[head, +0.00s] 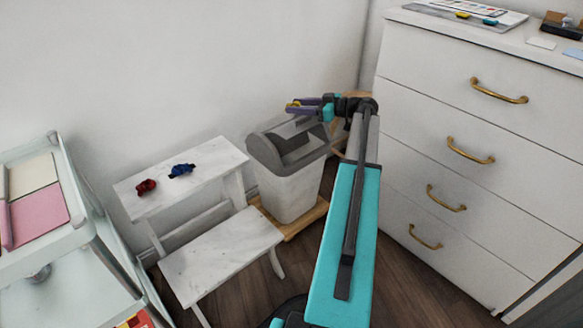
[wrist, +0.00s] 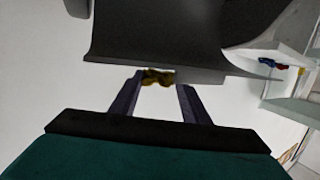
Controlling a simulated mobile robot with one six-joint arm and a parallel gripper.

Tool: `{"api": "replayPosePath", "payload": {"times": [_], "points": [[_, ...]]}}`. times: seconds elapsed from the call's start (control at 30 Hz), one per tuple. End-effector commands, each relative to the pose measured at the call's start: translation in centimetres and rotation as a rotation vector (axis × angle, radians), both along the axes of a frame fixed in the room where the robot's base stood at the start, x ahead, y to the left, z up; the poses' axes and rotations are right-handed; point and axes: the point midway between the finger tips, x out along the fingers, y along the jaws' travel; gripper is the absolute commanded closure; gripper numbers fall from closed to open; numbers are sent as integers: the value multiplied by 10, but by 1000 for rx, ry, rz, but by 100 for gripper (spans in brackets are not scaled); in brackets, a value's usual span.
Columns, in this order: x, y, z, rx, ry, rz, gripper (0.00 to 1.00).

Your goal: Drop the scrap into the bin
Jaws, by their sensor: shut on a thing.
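A small yellow scrap (wrist: 158,77) is pinched between the fingertips of my gripper (wrist: 157,82) in the wrist view. The head view shows the yellow scrap (head: 292,104) at the left end of my gripper (head: 300,106), in front of the wall. The bin (head: 290,190) is pale with a grey lid (head: 267,150) and stands below the gripper. A dark grey curved surface, which looks like the lid (wrist: 180,40), fills the upper middle of the wrist view, close to the fingertips. I cannot tell whether they touch.
A white step stool (head: 215,260) left of the bin carries a red bundle (head: 146,187) and a blue bundle (head: 182,170). A white dresser (head: 450,120) with brass handles stands to the right. A pale shelf cart (head: 75,215) is at the left edge.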

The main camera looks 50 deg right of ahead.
Motion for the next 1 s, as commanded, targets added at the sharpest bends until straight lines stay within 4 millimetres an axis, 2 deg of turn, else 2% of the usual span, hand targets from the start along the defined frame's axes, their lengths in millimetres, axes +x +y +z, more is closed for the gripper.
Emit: {"api": "replayPosePath", "payload": {"times": [0.37,0.4,0.5,0.83,1.0], "points": [[0,0,-3,0,0,0,78],[1,1,-3,0,0,1,51],[1,1,-3,0,0,1,36],[0,1,-2,0,0,1,36],[-7,-3,0,1,0,-1,36]]}}
